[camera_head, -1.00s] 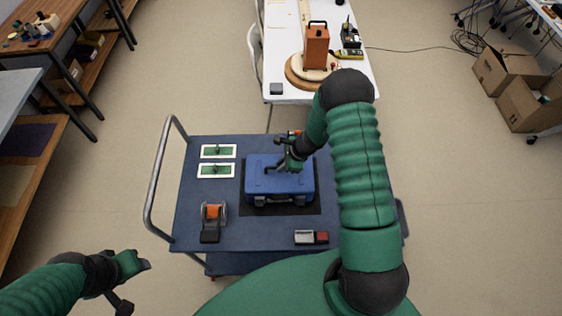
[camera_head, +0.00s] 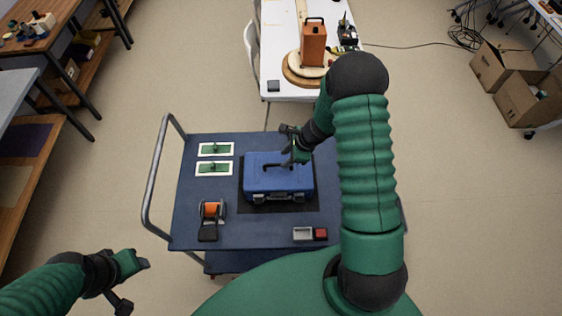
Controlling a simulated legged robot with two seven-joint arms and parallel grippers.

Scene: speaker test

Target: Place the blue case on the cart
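The blue case (camera_head: 279,184) lies flat on a black mat (camera_head: 312,201) on the dark blue deck of the cart (camera_head: 262,226), its dark handle on top. My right gripper (camera_head: 286,146) is open and empty at the case's far right edge, near the handle; its fingers look apart from the handle, though the height gap is hard to judge. My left gripper (camera_head: 134,284) is open and empty at the lower left, off the cart's near left corner.
A white table (camera_head: 288,90) with an orange case (camera_head: 313,42) stands beyond.

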